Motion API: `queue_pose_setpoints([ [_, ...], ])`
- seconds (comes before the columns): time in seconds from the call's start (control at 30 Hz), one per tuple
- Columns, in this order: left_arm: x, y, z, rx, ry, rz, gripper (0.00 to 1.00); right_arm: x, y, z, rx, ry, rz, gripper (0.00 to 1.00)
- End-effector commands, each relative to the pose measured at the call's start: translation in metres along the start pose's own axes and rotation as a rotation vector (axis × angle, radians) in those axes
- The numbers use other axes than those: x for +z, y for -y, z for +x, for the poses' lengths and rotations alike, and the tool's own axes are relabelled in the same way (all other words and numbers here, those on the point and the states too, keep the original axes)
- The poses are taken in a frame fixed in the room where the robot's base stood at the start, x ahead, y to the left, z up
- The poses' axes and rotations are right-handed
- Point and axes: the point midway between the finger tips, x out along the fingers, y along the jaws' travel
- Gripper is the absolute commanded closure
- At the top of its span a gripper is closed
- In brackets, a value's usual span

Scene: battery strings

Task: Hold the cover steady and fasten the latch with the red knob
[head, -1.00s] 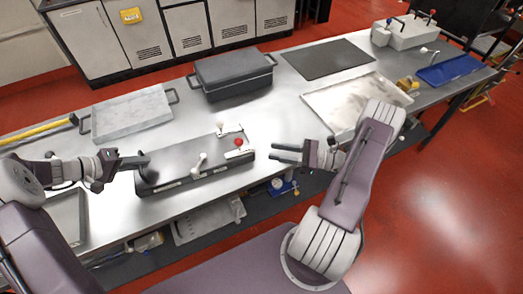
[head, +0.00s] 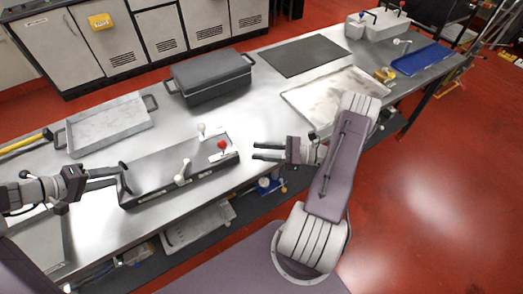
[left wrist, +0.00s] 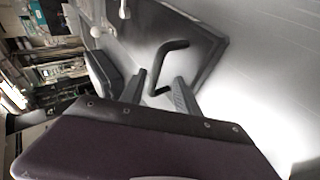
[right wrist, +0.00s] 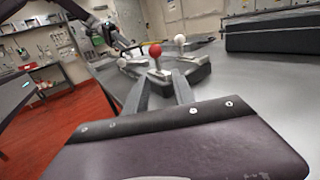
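The cover (head: 158,175) is a long dark panel on the steel bench. A black handle (head: 123,178) stands at its left end and a latch with a red knob (head: 222,145) at its right end. My left gripper (head: 120,177) is at the black handle. In the left wrist view the handle (left wrist: 168,56) rises between its parted fingers (left wrist: 160,88); contact is unclear. My right gripper (head: 255,152) is open and empty, right of the red knob and apart from it. In the right wrist view the red knob (right wrist: 155,50) is ahead of the fingers (right wrist: 160,84).
White-knobbed levers stand on the cover, one near its middle (head: 186,163) and one behind the red knob (head: 201,127). A lidded dark box (head: 212,80), a grey tray (head: 108,125) and a pale tray (head: 335,97) are behind and right. Bare bench lies around the right gripper.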

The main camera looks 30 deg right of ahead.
Motion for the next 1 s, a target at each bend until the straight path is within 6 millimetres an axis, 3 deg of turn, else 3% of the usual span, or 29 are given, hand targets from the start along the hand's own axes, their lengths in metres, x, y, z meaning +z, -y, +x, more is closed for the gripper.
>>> queue_pose_setpoints([
  [0.1, -0.001, 0.000, -0.034, -0.001, -0.006, 0.001, 0.62, 0.000, 0.000, 0.000, 0.000, 0.000, 0.000, 0.69],
  [0.33, 0.001, 0.000, -0.076, 0.001, -0.002, 0.000, 0.62, 0.000, 0.000, 0.000, 0.000, 0.000, 0.000, 0.69],
  [0.5, 0.001, -0.001, -0.084, 0.001, 0.000, 0.001, 0.62, 0.000, 0.000, 0.000, 0.000, 0.000, 0.000, 0.69],
  [0.8, 0.001, -0.004, -0.082, 0.003, 0.006, 0.005, 0.62, 0.001, -0.002, 0.004, 0.014, 0.000, 0.000, 0.69],
  [0.87, 0.000, -0.017, -0.079, 0.004, 0.018, 0.031, 0.62, 0.009, -0.005, 0.018, 0.062, -0.006, -0.019, 0.69],
  [0.97, -0.002, -0.069, -0.075, 0.003, 0.045, 0.130, 0.62, 0.052, -0.015, 0.063, 0.220, -0.034, -0.135, 0.69],
  [1.0, 0.008, -0.090, -0.070, 0.003, 0.076, 0.163, 0.62, 0.073, -0.030, 0.084, 0.307, -0.041, -0.182, 0.69],
])
